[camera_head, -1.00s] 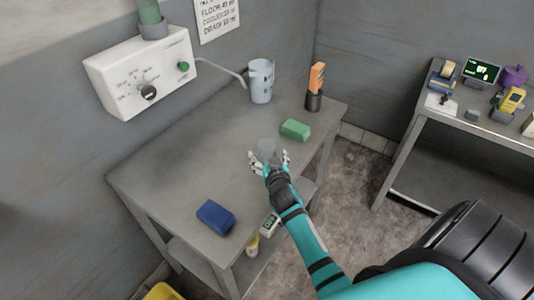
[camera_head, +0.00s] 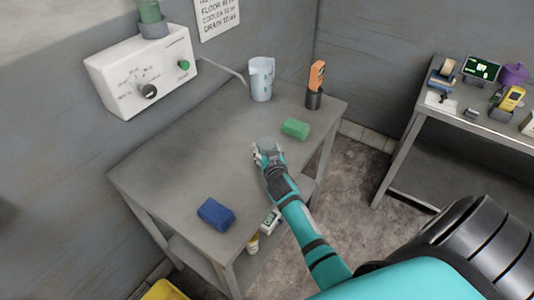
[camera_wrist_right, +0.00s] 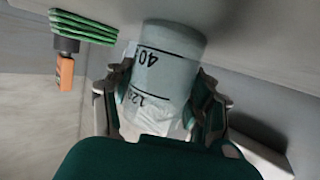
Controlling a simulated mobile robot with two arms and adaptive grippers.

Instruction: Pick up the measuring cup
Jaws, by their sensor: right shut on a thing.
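The measuring cup (camera_wrist_right: 168,62) is a small translucent cup with dark level marks and numbers, seen large in the right wrist view. My right gripper (camera_wrist_right: 162,108) has its fingers on both sides of it and is shut on it. In the head view, the right gripper (camera_head: 266,154) is over the grey table's front right part, and the pale cup (camera_head: 268,143) shows only slightly at the fingers. I cannot tell whether the cup still touches the table. My left gripper is not in view.
A white control box (camera_head: 140,75) is on the wall. The table's middle is clear.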

